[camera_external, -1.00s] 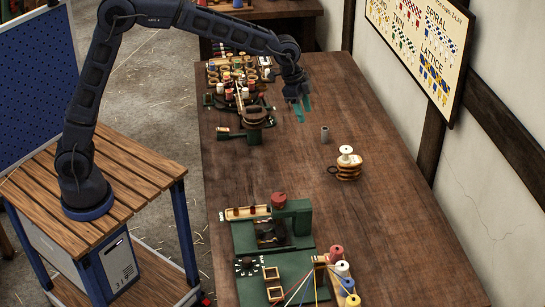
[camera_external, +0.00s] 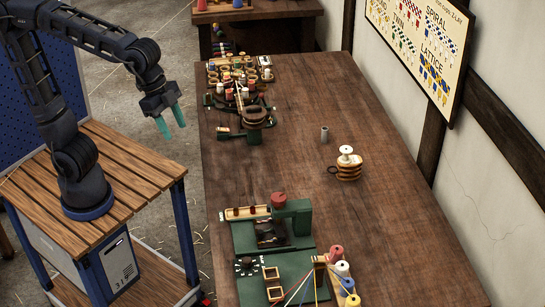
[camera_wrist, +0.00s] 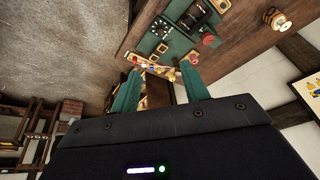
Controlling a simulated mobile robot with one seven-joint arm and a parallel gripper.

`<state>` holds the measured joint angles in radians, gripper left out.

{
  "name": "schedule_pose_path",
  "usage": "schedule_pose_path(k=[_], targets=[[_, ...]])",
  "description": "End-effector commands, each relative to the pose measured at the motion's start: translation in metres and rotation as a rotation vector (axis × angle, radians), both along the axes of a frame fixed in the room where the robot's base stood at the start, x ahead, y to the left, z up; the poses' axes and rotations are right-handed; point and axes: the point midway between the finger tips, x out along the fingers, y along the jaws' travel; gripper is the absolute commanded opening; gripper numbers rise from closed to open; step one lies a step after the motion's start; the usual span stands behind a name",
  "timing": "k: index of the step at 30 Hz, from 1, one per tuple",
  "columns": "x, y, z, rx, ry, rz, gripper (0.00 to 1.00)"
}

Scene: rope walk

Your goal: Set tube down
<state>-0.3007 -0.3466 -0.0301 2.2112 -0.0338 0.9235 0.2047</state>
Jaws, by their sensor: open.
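A small grey tube (camera_external: 324,134) stands upright on the wooden table (camera_external: 300,180), right of the table's middle. Nothing touches it. My gripper (camera_external: 171,126) hangs in the air left of the table's left edge, well away from the tube. Its two green fingers are apart with nothing between them. In the wrist view the open fingers (camera_wrist: 160,92) point toward the green machine at the table's near end. I cannot make out the tube in that view.
A striped pot with a white spool (camera_external: 347,165) stands close to the tube. A rack of coloured spools (camera_external: 240,88) fills the far left of the table. A green machine (camera_external: 275,250) with threads and spools (camera_external: 342,268) is at the near end. The table's right side is clear.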

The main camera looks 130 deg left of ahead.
Motion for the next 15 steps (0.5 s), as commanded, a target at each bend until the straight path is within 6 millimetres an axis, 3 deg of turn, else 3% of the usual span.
schedule_pose_path(k=[1,6,15], targets=[[-0.016,-0.016,-0.001,0.0,-0.008,-0.015,0.46],[-0.066,-0.054,-0.011,-0.01,-0.025,-0.04,0.46],[-0.144,-0.096,-0.041,-0.038,-0.047,-0.08,0.46]])
